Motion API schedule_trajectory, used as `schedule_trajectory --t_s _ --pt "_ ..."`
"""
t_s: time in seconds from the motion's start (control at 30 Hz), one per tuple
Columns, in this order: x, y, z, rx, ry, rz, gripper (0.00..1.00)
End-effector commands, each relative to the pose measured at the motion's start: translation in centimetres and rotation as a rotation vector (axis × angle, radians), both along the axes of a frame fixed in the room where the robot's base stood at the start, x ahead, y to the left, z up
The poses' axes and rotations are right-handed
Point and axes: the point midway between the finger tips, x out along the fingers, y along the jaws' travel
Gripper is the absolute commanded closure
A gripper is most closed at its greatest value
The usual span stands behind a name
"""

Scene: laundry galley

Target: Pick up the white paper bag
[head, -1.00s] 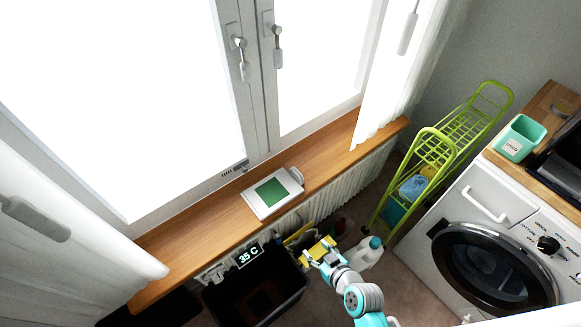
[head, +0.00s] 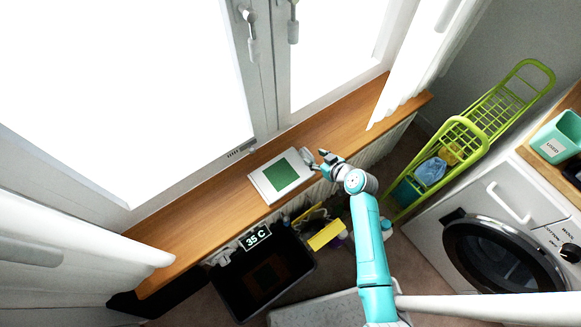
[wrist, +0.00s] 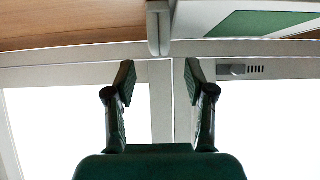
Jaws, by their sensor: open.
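The white paper bag (head: 281,175) lies flat on the wooden window sill, with a large green panel on its face. My gripper (head: 316,156) is just right of the bag's right edge, over the sill, and hides the bag's handle end there. In the wrist view, my gripper (wrist: 159,82) shows two dark fingers spread apart with nothing between them. Part of the bag (wrist: 205,18) with its green panel shows at the top right, off to one side of the fingers. I cannot tell whether a finger touches the bag.
The window stands close behind the sill (head: 190,222). Below are a black bin (head: 262,285) marked 35 C and a yellow item (head: 326,235). A green rack (head: 470,125) and a washing machine (head: 500,215) stand at right. The sill left of the bag is clear.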

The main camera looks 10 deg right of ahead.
Motion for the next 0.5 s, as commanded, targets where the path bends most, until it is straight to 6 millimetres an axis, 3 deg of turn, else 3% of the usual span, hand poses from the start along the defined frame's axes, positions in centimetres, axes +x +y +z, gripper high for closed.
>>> schedule_trajectory --t_s 0.5 --pt "4.1 1.6 -2.8 -0.001 0.0 0.001 0.46"
